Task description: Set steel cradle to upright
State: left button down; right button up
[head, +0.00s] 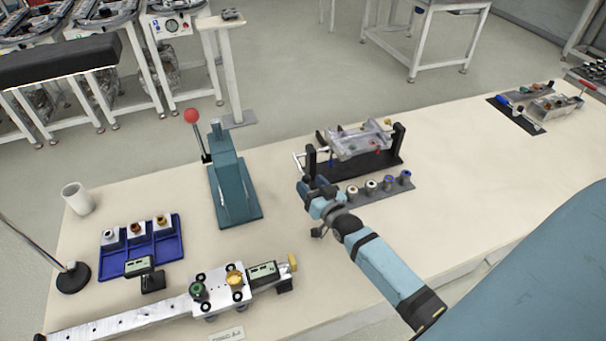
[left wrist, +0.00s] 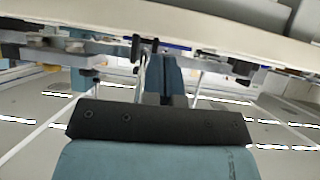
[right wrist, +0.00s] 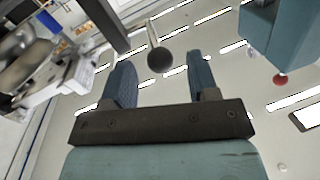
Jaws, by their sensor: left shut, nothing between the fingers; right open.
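The steel cradle (head: 358,142) hangs between two black uprights on a black base (head: 375,166). It looks roughly level, but its exact tilt is hard to judge. In the right wrist view the cradle (right wrist: 30,52) fills the upper left. A crank rod with a dark ball knob (right wrist: 159,60) shows beyond my right fingertips; in the head view the crank (head: 299,162) is on the fixture's left side. My right gripper (head: 306,188) is open and empty, just in front of that crank, with the knob apparently not gripped. My left gripper (left wrist: 164,78) is shut and empty, low near the bench edge.
A row of small cylinders (head: 371,187) stands on a grey strip just right of my right gripper. A teal press (head: 232,180) with a red knob (head: 191,116) stands left of it. A blue tray (head: 140,245) and slide rail (head: 120,318) occupy the front left.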

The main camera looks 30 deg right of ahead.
aim_at(303, 174)
jog(key=shift+w+d, duration=0.1)
jog(key=shift+w, duration=2.2)
grip_shut()
